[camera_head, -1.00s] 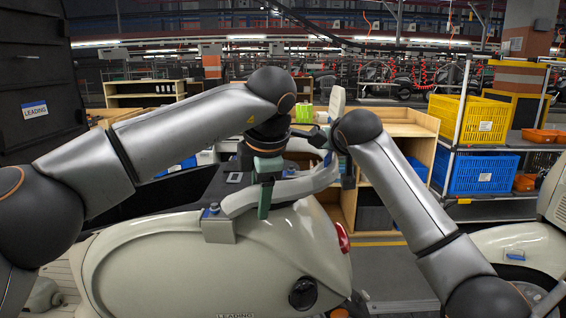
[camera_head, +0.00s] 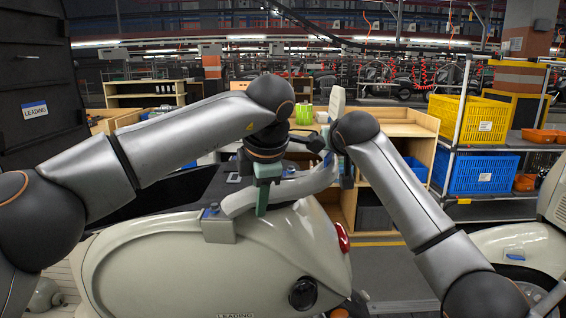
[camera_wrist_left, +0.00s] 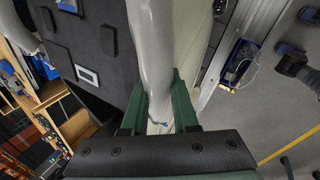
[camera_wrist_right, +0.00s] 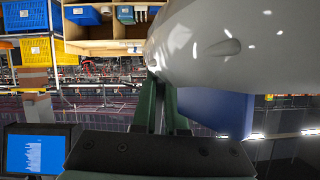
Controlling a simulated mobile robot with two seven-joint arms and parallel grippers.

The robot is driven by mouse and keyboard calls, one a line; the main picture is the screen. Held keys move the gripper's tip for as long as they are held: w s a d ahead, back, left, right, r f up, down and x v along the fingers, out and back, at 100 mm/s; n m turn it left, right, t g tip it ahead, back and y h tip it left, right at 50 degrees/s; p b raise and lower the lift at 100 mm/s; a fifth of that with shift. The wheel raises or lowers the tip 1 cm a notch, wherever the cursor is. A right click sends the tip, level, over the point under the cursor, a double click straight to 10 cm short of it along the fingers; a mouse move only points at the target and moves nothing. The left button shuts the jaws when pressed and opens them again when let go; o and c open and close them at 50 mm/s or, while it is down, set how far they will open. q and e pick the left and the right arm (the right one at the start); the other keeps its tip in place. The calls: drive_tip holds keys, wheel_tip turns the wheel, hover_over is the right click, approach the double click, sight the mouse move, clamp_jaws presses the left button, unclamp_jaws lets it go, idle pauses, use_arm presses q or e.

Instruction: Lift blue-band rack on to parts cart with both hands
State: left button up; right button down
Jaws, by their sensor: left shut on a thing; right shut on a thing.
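The rack (camera_head: 240,200) is a pale grey curved rail with blue bits, over the tail of a cream scooter (camera_head: 200,262). My left gripper (camera_head: 262,200) is shut on the rail near its left part; the rail runs between its green fingers in the left wrist view (camera_wrist_left: 160,100). My right gripper (camera_head: 347,172) is shut at the rack's right end, mostly behind my right arm; in the right wrist view (camera_wrist_right: 160,95) its fingers meet at the edge of a large pale surface. I cannot tell whether the rack's left end touches the scooter.
A wooden shelf unit (camera_head: 410,128) stands behind the grippers. A metal-framed cart at the right holds a yellow crate (camera_head: 470,120) and a blue crate (camera_head: 474,172). I cannot tell which is the parts cart. Another scooter (camera_head: 510,250) stands at right.

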sight(333, 120)
use_arm(q)
clamp_jaws()
idle(0.8)
